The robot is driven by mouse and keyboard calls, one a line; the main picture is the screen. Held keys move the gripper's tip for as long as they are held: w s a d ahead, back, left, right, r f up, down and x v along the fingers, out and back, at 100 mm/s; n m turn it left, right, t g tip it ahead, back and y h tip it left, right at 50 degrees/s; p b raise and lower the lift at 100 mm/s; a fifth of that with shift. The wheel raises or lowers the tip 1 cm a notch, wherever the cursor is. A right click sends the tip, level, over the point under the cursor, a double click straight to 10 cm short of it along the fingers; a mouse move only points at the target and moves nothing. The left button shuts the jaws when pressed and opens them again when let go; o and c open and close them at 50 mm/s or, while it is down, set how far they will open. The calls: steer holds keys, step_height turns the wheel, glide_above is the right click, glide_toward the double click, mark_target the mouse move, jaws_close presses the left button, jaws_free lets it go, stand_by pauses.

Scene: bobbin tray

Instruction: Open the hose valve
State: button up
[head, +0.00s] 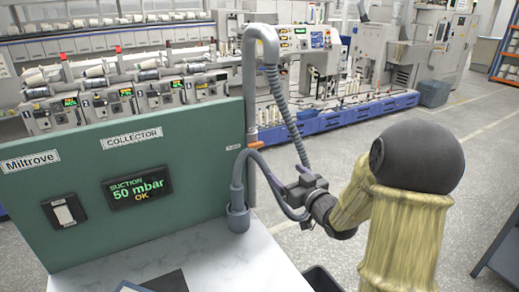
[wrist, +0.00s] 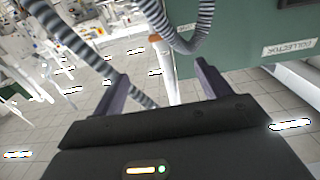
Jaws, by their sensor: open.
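A small orange lever (head: 255,145), which looks like the hose valve's handle, sits crosswise on the upright grey pipe (head: 250,100) at the green panel's right edge. An orange end also shows at the top middle of the wrist view (wrist: 155,39). A ribbed grey hose (head: 285,105) hangs from the pipe's bent top and passes behind my gripper. My gripper (head: 287,192) is right of and below the lever, apart from it. In the wrist view its two fingers (wrist: 160,86) are spread, with nothing held between them. The gripper partly hides the hose's lower run.
The green collector panel (head: 200,140) carries a display (head: 138,188) reading "SUCTION 50 mbar OK" and a switch (head: 64,213). A grey holder (head: 238,219) with a looping hose stands on the white tabletop (head: 225,262). Textile machines stand behind; floor is open at right.

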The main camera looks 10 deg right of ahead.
mark_target(257, 147)
steer(key=p+x, duration=0.4)
steer(key=x, duration=1.3)
steer(key=shift+f, duration=0.1)
steer(key=c, duration=1)
